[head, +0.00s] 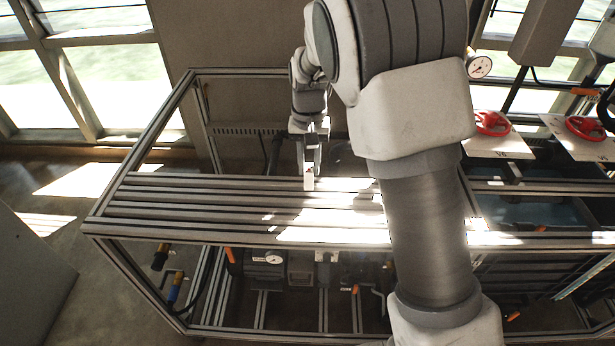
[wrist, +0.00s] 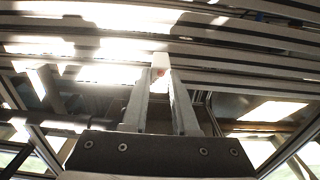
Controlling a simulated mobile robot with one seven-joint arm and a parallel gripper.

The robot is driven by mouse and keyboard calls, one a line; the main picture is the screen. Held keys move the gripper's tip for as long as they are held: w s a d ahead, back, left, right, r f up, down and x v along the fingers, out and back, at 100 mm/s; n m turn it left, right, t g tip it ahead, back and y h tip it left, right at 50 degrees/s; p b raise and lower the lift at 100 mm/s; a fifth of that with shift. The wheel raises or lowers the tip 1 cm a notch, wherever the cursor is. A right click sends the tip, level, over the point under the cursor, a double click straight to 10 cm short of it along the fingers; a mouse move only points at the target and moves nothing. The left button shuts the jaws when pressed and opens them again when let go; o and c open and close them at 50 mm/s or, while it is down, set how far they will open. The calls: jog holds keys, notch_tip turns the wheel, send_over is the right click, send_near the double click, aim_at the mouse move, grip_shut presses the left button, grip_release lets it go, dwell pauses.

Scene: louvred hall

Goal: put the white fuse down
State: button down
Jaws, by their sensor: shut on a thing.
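The white fuse (head: 308,184) is a small pale block in the head view, at the tips of my gripper (head: 312,170). My gripper points down over the back part of the slatted metal bench top (head: 190,208) and is shut on the fuse. In the wrist view the fuse (wrist: 160,60) shows between the two fingertips (wrist: 160,78), with a small red mark on it. I cannot tell whether its lower end touches the slats. Bright glare lies around it there.
The slats left of my gripper are clear. Red handwheels (head: 491,123) on white plates stand at the right, near a round gauge (head: 480,67). Pipes and a pump (head: 264,268) sit under the bench. Frame posts rise at the back left. Sun patches brighten the slats.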

aim_at(308, 177)
jog(key=shift+a+f, duration=0.1)
jog(key=shift+f, duration=2)
jog(key=c, duration=0.7)
grip_release()
